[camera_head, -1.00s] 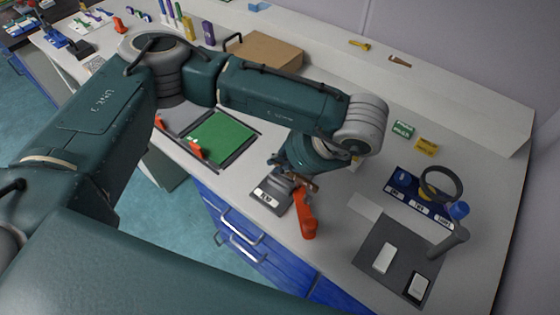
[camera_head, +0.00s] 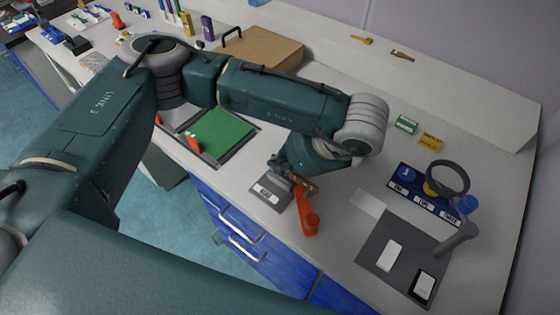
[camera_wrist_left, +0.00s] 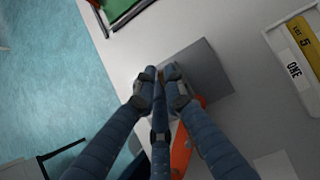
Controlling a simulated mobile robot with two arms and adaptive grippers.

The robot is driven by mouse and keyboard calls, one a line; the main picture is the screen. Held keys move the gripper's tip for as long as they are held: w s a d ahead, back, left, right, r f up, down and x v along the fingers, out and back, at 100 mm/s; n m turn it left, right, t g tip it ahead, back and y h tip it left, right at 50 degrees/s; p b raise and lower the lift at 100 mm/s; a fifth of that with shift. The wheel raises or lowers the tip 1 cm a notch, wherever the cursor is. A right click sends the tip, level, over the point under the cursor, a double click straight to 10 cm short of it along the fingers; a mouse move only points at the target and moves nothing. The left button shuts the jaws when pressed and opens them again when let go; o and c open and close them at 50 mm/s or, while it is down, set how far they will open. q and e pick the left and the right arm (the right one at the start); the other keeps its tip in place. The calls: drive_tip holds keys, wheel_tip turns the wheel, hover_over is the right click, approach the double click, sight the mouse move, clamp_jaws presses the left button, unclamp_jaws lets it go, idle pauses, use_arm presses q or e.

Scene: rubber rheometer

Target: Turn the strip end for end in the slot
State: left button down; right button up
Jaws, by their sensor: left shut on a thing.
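My left gripper (camera_head: 302,188) reaches down to a grey block (camera_head: 270,190) with a white label near the bench's front edge. It also shows in the left wrist view (camera_wrist_left: 158,76), its fingertips closed together beside the grey block (camera_wrist_left: 205,72). A small tan bit (camera_wrist_left: 163,76) shows between the fingertips, which I take for the strip; the fingers hide most of it. I cannot tell whether it is in the slot. An orange part (camera_head: 307,214) sticks out toward the front, just below the gripper. My right gripper is not in view.
A green mat in a dark frame (camera_head: 222,136) lies left of the block. A dark mat (camera_head: 402,262) with white pieces and a blue labelled rack (camera_head: 418,190) lie to the right. A ring stand (camera_head: 447,178) rises there. A cardboard box (camera_head: 262,50) is behind my arm.

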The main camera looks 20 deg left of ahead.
use_arm(q)
drive_tip(key=c, duration=1.8)
unclamp_jaws()
drive_tip(key=shift+o, duration=0.2)
drive_tip(key=v, duration=1.2)
